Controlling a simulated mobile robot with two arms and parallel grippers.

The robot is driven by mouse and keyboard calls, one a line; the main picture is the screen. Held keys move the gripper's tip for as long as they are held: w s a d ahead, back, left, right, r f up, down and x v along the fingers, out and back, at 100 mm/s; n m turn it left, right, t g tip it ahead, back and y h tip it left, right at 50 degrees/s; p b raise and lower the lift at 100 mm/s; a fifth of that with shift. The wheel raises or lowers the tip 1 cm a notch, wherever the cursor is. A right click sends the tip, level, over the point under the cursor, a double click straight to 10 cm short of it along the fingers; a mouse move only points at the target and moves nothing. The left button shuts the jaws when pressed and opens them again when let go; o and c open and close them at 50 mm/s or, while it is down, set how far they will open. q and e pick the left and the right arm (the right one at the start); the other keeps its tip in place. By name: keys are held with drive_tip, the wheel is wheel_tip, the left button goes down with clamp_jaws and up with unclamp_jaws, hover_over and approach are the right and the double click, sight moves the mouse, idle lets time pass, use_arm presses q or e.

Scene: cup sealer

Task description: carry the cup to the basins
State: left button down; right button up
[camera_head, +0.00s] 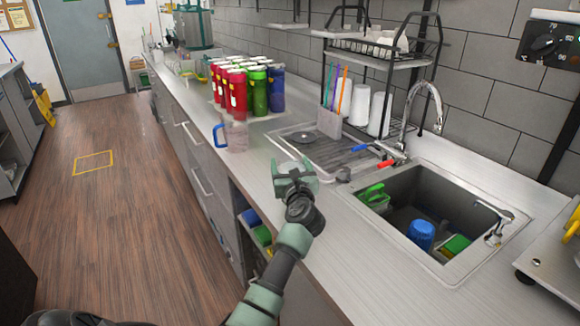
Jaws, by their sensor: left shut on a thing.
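My left gripper (296,178) is over the counter, left of the sink, shut on a small pale cup (309,181) that the fingers mostly hide. I cannot tell how high the cup is above the counter. The sink basin (475,193) lies to the right of my gripper, set in the counter. In it are a blue object (421,234), a green item (376,196) and a green and yellow sponge-like item (455,245). A ribbed drainboard (350,155) joins the basin on its far side. My right gripper is not in view.
A clear jug with a blue handle (235,135) stands on the counter beyond my gripper, before several red, green and blue bottles (258,90). A tall faucet (432,95) and a black rack (385,62) stand behind the sink. Bare counter lies in front.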

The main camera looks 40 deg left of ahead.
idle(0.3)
use_arm(q)
drive_tip(key=shift+f, duration=0.2)
drive_tip(key=shift+c, duration=0.6)
unclamp_jaws()
drive_tip(key=shift+r, duration=0.2)
drive_tip(key=b+v, duration=0.1)
drive_tip(key=v, duration=1.1)
drive_tip(key=shift+b, duration=0.4)
